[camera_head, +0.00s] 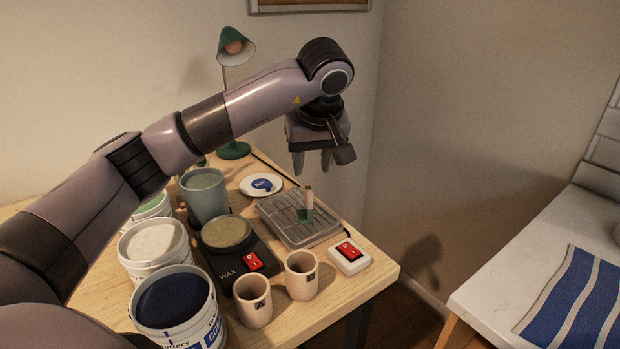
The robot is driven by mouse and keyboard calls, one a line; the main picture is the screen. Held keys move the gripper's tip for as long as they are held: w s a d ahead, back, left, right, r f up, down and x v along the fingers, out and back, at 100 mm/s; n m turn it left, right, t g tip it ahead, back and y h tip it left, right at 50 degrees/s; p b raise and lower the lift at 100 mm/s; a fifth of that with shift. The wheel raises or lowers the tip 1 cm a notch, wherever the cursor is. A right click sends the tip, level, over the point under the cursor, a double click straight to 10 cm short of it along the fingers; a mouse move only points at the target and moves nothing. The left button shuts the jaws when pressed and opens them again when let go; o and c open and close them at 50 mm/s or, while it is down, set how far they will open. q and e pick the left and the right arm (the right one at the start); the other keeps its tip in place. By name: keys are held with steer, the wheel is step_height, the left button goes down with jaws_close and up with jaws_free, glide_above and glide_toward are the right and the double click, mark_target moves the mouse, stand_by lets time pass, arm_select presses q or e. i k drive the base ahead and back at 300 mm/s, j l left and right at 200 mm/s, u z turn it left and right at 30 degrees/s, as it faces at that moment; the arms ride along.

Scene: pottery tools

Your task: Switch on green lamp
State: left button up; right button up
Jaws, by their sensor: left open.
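The green lamp (233,46) stands at the back of the wooden table, its head tilted and its green base (234,150) partly behind my arm. A pinkish bulb shows under the shade, with no bright glow. A white switch box (349,258) with a red rocker sits near the table's right edge. Another red rocker switch (253,262) is on the black wax warmer (240,246). My left gripper (312,165) points down with its fingers apart and empty, above the back right of the table, well clear of both switches. My right gripper is not in view.
A grey metal tray (299,217) holding an upright brush (307,205) lies below my gripper. Paint buckets (175,302) crowd the left. A white plate (261,185) lies behind the tray.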

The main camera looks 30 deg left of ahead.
mark_target(347, 249)
steer(key=k+l, duration=0.75)
steer(key=k, duration=0.1)
